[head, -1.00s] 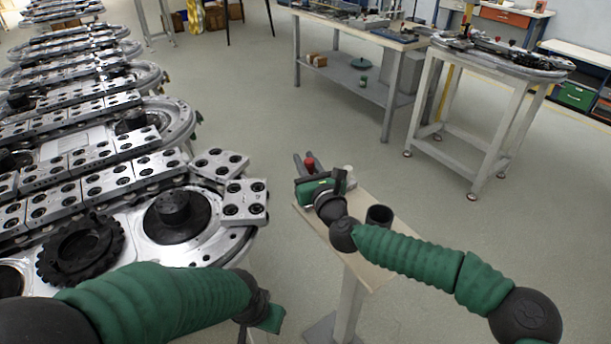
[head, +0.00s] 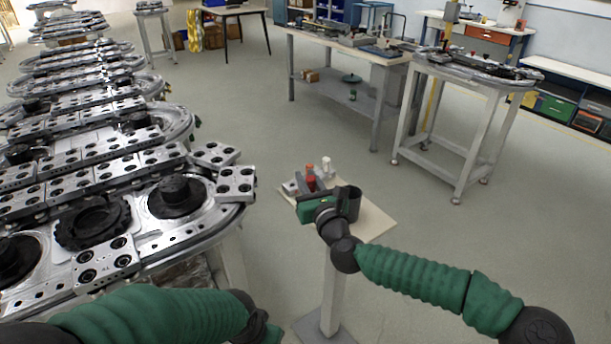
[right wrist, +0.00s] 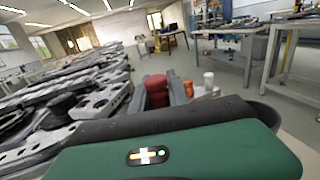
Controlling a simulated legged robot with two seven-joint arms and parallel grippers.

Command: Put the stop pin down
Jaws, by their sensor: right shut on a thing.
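The stop pin (head: 311,183) shows as a red, knobbed piece between the fingers of my right gripper (head: 305,182). The right gripper is shut on it, above the far left part of a small pale-topped stand (head: 372,222). In the right wrist view the red pin (right wrist: 156,88) stands upright between the grey fingers; its lower end is hidden by the gripper body. I cannot tell whether it touches the stand top.
An orange piece (head: 309,168) and a white piece (head: 326,164) stand just beyond the gripper. A dark cup (head: 350,203) is close to its right. The ring track (head: 235,184) lies left, with a floor gap between. A work table (head: 350,47) stands behind.

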